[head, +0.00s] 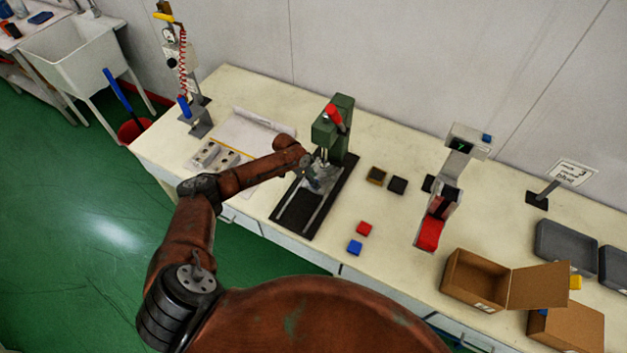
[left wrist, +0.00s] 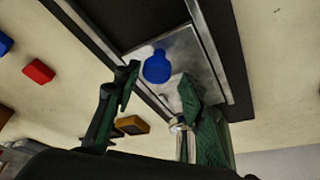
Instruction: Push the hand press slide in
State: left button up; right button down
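The green hand press (head: 341,118) with a red handle (head: 334,116) stands on the bench, its black base with two metal rails (head: 300,208) running toward the front. The silver slide plate (head: 312,186) sits on the rails near the press column, partly hidden by my left gripper (head: 320,176). In the left wrist view the slide plate (left wrist: 190,60) carries a blue knob (left wrist: 157,66). My left gripper (left wrist: 158,82) is open there, with dark green fingers apart on either side of the knob; contact is not clear. My right gripper is not in view.
Red (head: 364,228) and blue (head: 355,247) blocks lie right of the press base, with two dark square pieces (head: 397,185) behind them. A device with a red front (head: 431,234) and open cardboard boxes (head: 470,281) stand further right. Papers (head: 245,132) lie left.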

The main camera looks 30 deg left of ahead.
pick_arm(q)
jog(key=shift+s+r, duration=0.15)
jog(key=shift+s, duration=0.05)
jog(key=v, duration=1.1)
jog(key=shift+r, duration=0.35)
